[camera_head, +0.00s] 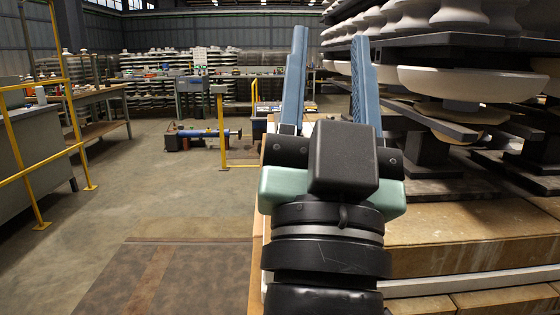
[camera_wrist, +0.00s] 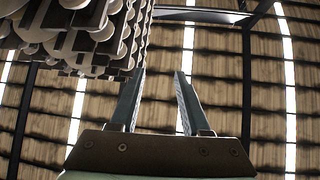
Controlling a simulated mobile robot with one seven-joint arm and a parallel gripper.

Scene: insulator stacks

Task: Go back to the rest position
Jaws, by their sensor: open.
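My gripper (camera_head: 330,50) stands in the middle of the head view, its two long blue-grey fingers pointing up and apart. It is open, with nothing between the fingers. It is left of the near insulator stack (camera_head: 465,85) and shows no contact with it. In the wrist view my gripper (camera_wrist: 158,85) is open and empty, with the roof behind it. There an insulator stack (camera_wrist: 85,35) hangs into the upper left, beyond the left finger.
Stone-like blocks (camera_head: 470,235) lie low on the right under the stack. Yellow railings (camera_head: 70,110) and a workbench (camera_head: 100,95) are at left. A blue cylindrical device (camera_head: 200,133) lies on the floor further back. The floor (camera_head: 130,190) at left centre is clear.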

